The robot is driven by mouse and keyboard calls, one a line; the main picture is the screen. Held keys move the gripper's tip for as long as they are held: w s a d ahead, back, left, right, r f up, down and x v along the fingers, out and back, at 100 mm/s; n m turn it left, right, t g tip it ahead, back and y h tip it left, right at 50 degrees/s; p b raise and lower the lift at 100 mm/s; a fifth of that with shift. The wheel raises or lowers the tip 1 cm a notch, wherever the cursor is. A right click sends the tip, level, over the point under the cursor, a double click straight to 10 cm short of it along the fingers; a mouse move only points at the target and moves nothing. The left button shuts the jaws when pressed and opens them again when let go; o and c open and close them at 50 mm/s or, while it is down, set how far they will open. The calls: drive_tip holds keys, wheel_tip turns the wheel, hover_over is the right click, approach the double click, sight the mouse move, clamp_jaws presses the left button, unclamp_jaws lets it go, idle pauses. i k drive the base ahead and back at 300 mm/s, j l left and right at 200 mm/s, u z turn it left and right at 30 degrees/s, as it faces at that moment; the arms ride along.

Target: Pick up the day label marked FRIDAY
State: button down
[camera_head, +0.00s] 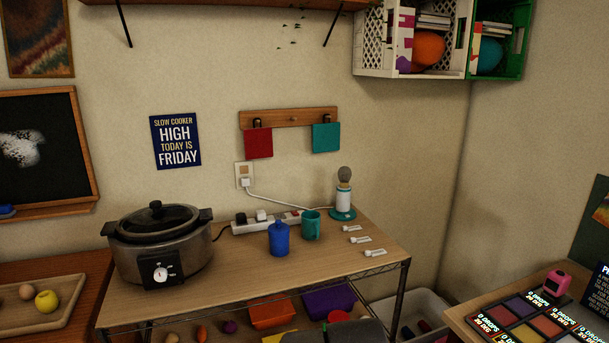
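Three small white tags lie on the right part of the wooden tabletop (225,283), in a slanting row: a back tag (352,228), a middle tag (360,240) and a front tag (375,252). They may be the day labels, but any writing on them is too small to read, so I cannot tell which is FRIDAY. A dark blue wall sign (176,141) reads "SLOW COOKER HIGH TODAY IS FRIDAY".
A slow cooker (160,246) stands on the table's left. The tabletop's front middle is clear.

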sight(378, 252)
drive_tip(key=i+l+u, duration=0.3)
drive_tip(key=i+l, duration=0.2)
drive_tip(key=l, duration=0.15)
drive_tip(key=i+l+u, duration=0.15)
drive_tip(key=l, duration=0.25)
drive_tip(key=i+l+u, duration=0.15)
drive_tip(key=l, duration=0.25)
drive_tip(key=i, duration=0.1)
